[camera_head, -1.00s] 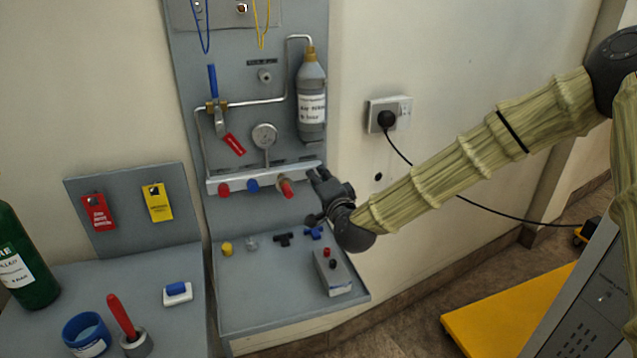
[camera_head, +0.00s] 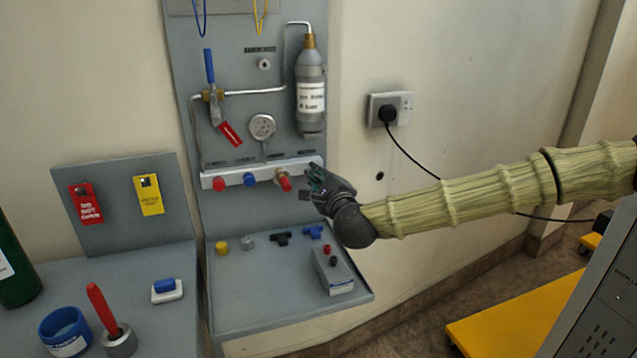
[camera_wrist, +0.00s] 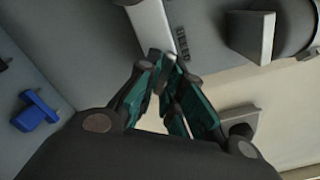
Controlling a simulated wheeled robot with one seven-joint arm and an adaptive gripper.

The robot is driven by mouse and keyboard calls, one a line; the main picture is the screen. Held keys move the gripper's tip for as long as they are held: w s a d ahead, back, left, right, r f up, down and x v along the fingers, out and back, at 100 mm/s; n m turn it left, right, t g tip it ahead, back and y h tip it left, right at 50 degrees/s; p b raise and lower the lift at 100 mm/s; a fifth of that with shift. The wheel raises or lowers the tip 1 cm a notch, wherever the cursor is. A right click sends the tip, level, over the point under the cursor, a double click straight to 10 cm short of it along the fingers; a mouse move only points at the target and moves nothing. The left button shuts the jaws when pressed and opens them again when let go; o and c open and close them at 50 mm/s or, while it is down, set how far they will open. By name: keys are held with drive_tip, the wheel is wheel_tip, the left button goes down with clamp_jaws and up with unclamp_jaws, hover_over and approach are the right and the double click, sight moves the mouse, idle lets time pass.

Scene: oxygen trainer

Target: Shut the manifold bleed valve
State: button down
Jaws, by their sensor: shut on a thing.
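The white manifold bar (camera_head: 238,177) is on the grey upright panel, with red, blue and red fittings along its front. My gripper (camera_head: 316,181) is at the bar's right end in the head view and hides what is there. In the wrist view, the teal fingers of my gripper (camera_wrist: 166,68) come together beside the manifold (camera_wrist: 205,55), near its "BLEED" lettering. They are shut on a small grey metal piece (camera_wrist: 155,57), which looks like the bleed valve handle. Most of it is hidden between the fingers, so its exact angle cannot be told.
A gauge (camera_head: 262,127) and a grey bottle (camera_head: 311,90) are above the bar. A blue-handled valve (camera_head: 210,68) with a red tag is at upper left. Small fittings and a grey box (camera_head: 334,271) lie on the shelf (camera_head: 250,305) below. A wall socket (camera_head: 390,108) is to the right.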

drive_tip(key=m+b, duration=0.1)
drive_tip(key=m, duration=0.1)
drive_tip(key=m+b, duration=0.2)
drive_tip(key=f+m+b, duration=0.1)
drive_tip(key=m, duration=0.1)
drive_tip(key=shift+a, duration=0.2)
drive_tip(key=m+b, duration=0.1)
drive_tip(key=m, duration=0.1)
drive_tip(key=m+b, duration=0.2)
drive_tip(key=shift+s+a+r+m, duration=0.1)
drive_tip(key=shift+a+r+m, duration=0.1)
drive_tip(key=shift+m, duration=0.1)
drive_tip(key=c, duration=1.5)
unclamp_jaws()
drive_tip(key=shift+c, duration=0.2)
drive_tip(key=shift+r, duration=0.1)
drive_tip(key=shift+s, duration=0.1)
drive_tip(key=v, duration=1.2)
